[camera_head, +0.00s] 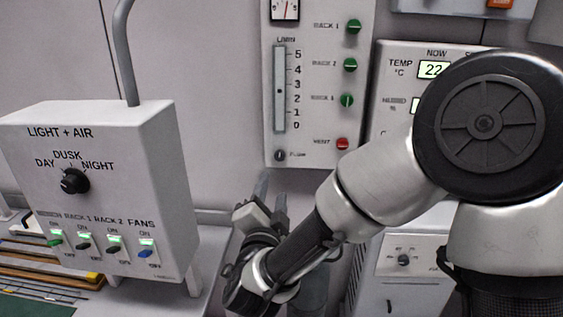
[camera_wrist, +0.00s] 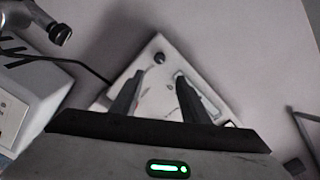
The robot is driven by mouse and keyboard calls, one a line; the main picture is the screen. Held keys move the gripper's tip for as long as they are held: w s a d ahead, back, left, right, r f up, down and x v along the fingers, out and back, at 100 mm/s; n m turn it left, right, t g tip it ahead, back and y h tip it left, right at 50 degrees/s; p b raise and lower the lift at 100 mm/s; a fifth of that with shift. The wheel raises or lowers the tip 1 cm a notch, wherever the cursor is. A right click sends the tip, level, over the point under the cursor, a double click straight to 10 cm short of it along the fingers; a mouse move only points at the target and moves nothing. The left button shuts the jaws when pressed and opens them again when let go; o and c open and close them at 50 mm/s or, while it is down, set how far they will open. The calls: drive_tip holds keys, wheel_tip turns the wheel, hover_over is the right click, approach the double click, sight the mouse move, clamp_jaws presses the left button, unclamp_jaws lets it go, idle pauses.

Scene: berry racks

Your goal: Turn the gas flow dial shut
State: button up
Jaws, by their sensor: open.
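A pale wall panel (camera_head: 311,150) stands upright in the head view, with an L/MIN flow tube (camera_head: 279,89). In the wrist view, my gripper (camera_wrist: 158,76) is open and empty in front of a tilted pale panel. A dark round knob (camera_wrist: 160,58) shows beyond the fingertips; I cannot tell which it is.
Green rack knobs (camera_head: 350,65) and a red vent knob (camera_head: 342,144) are on the same panel, right of the tube. A LIGHT + AIR box (camera_head: 110,215) with switches stands left. A TEMP unit (camera_head: 397,58) is right, partly behind my arm. Bare wall shows left of the panel.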

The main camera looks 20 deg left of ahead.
sight(279, 157)
drive_tip(key=p+x, duration=0.1)
drive_tip(key=x, duration=1.4)
drive_tip(key=shift+d, duration=0.15)
clamp_jaws()
